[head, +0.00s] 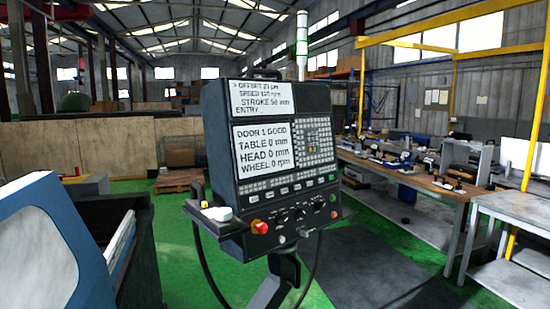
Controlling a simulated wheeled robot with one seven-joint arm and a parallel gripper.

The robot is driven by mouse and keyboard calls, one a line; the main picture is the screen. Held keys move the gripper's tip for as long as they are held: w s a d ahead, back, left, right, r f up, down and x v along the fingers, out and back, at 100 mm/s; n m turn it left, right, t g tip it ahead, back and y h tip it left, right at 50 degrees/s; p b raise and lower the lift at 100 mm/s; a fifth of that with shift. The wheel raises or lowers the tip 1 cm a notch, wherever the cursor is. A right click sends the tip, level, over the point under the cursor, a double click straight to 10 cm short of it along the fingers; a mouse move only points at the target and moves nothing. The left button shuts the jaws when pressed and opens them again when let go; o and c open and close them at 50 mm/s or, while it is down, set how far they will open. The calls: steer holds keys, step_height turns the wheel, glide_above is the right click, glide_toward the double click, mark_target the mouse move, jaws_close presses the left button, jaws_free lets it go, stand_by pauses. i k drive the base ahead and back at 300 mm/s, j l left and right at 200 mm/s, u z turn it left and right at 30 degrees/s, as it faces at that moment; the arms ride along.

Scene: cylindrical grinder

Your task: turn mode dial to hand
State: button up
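The dark control panel (270,160) stands upright on a stand in the middle of the head view. Its upper screen (263,98) reads OFFSET, SPEED and STROKE lines. The lower screen (263,149) reads DOOR 1 GOOD, TABLE 0 mm, HEAD 0 mm, WHEEL 0 rpm. Several small dark dials (292,214) sit in a row low on the panel. Their labels and pointers are too small to read, so I cannot tell which is the mode dial or how it is set. A red emergency button (259,227) is at the lower left. My gripper is not in view.
A blue and white machine housing (45,245) fills the lower left. A workbench (410,177) with tools and a grey metal table (515,208) stand at the right. Green floor (185,240) is clear around the panel stand. A cable hangs below the panel.

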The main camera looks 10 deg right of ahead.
mark_target(280, 219)
steer(key=i+u, duration=0.3)
steer(key=i, duration=0.25)
steer(key=i+l+u, duration=0.15)
steer(key=i+u, duration=0.15)
steer(key=i, duration=0.3)
steer(key=i+l+u, duration=0.3)
steer(key=i, duration=0.2)
